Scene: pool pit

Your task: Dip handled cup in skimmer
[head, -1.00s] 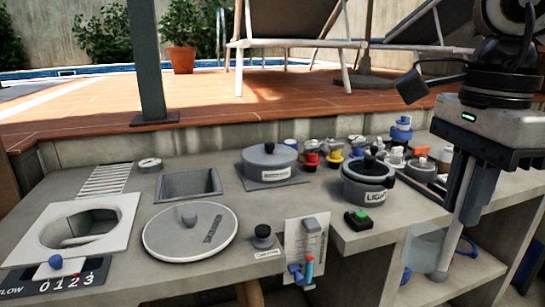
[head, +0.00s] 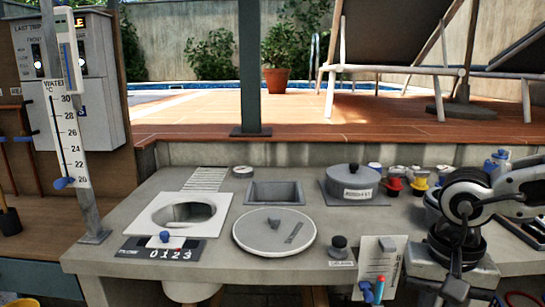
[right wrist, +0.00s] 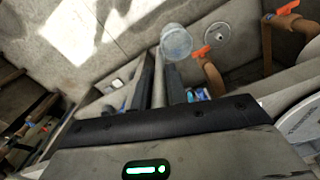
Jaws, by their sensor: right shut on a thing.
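The skimmer is a white square plate (head: 216,207) with a round dark opening, at the left of the grey counter in the head view. Its round grey lid (head: 262,238) lies flat beside it, to the right. My right gripper (right wrist: 158,62) is shut, and the clear handled cup (right wrist: 177,42) shows at its fingertips in the right wrist view. My left gripper is not in view.
A post with a water thermometer (head: 70,135) stands left of the skimmer. A counter display (head: 165,250) with a blue knob sits at its front edge. A recessed grey tray (head: 275,193), a lidded pot (head: 352,180) and a small black-knobbed weight (head: 339,248) stand nearby.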

